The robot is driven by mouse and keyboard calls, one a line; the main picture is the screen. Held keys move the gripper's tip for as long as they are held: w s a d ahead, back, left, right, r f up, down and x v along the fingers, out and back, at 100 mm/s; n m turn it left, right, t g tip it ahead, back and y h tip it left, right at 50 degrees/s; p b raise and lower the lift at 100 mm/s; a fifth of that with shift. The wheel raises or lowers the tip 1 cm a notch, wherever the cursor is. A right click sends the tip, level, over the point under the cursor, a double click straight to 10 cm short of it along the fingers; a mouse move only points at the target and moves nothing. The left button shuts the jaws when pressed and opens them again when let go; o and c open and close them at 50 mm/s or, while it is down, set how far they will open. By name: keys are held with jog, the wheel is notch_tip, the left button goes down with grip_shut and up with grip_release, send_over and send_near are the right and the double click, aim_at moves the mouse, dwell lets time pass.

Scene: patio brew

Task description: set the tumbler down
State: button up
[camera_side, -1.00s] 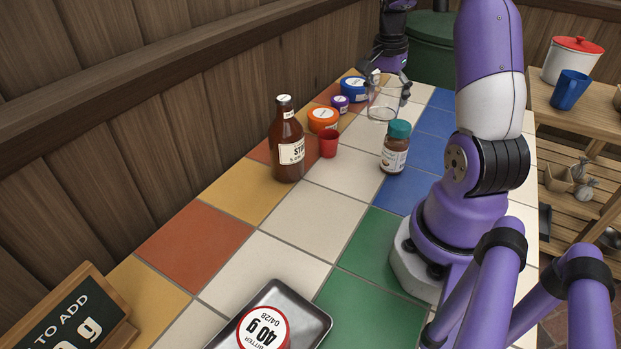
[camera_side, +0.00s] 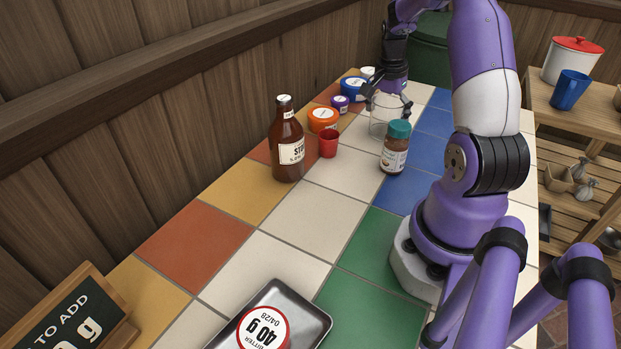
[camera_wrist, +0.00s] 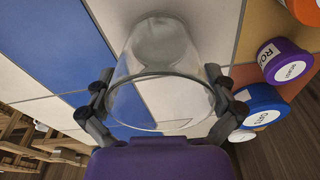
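The clear glass tumbler (camera_side: 385,122) is upright at the far end of the tiled counter, just behind the teal-capped jar. My gripper (camera_side: 388,100) is above it with a finger on either side of its upper part. In the wrist view the tumbler (camera_wrist: 160,65) fills the space between the fingers of my gripper (camera_wrist: 161,98), which look closed against its sides near the rim. It appears empty. Its base is low over the pale tiles; I cannot tell whether it touches them.
A teal-capped jar (camera_side: 395,150) stands close in front of the tumbler. A red cup (camera_side: 328,144), a sauce bottle (camera_side: 287,145), and orange (camera_side: 323,119), purple (camera_side: 340,104) and blue (camera_side: 354,89) tubs line the left side. A metal tray (camera_side: 308,312) lies at the front.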

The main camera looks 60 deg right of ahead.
jog(key=shift+r, duration=0.1)
notch_tip(320, 180, up, 12)
jog(key=a+f, duration=0.1)
jog(key=w+a+r+n+t, duration=0.1)
jog(key=w+a+r+n, duration=0.1)
jog(key=a+n, duration=0.35)
jog(key=w+a+r+n+t, duration=0.1)
jog(key=w+a+r+n, duration=0.15)
jog(key=a, duration=0.65)
jog(key=s+a+f+n+t, duration=0.1)
jog(key=s+a+n+t, duration=0.1)
jog(key=a+n, duration=0.4)
jog(key=s+a+n+t+y, duration=0.1)
jog(key=s+a+n, duration=0.1)
jog(key=a+n, duration=0.4)
jog(key=a, duration=0.3)
jog(key=shift+a+f+t, duration=0.35)
jog(key=shift+a+t, duration=0.05)
